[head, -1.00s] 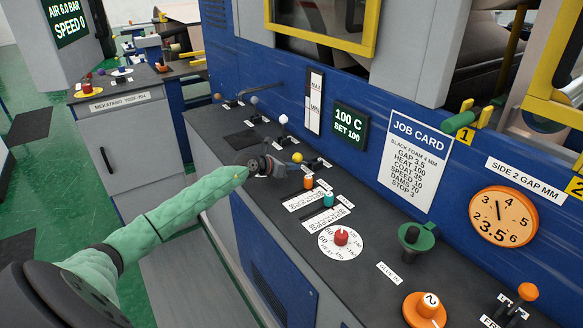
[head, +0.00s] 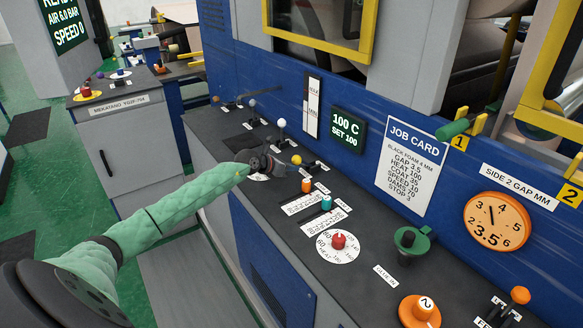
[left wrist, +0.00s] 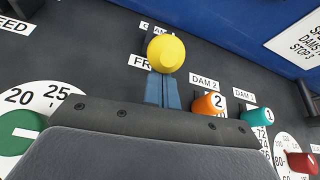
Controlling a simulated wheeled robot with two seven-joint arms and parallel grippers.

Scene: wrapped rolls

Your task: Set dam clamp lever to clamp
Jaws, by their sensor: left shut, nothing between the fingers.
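The dam clamp lever shows as a yellow ball knob (head: 296,160) on the dark console, and it shows large in the left wrist view (left wrist: 166,53). A partly covered label beginning with C lies beyond the knob, and one beginning FR lies on the near side. My left gripper (head: 278,166) reaches in from the left on its green-sleeved arm. Its blue fingers (left wrist: 163,90) are shut and empty, with their tips right at the near side of the knob. I cannot tell if they touch it. The lever's stem is hidden. My right gripper is not in view.
Close to the right of the knob stand the orange dam 2 knob (left wrist: 208,103) and teal dam 1 knob (left wrist: 257,117). A red heat knob (head: 338,240) is nearer. The blue machine wall rises behind.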

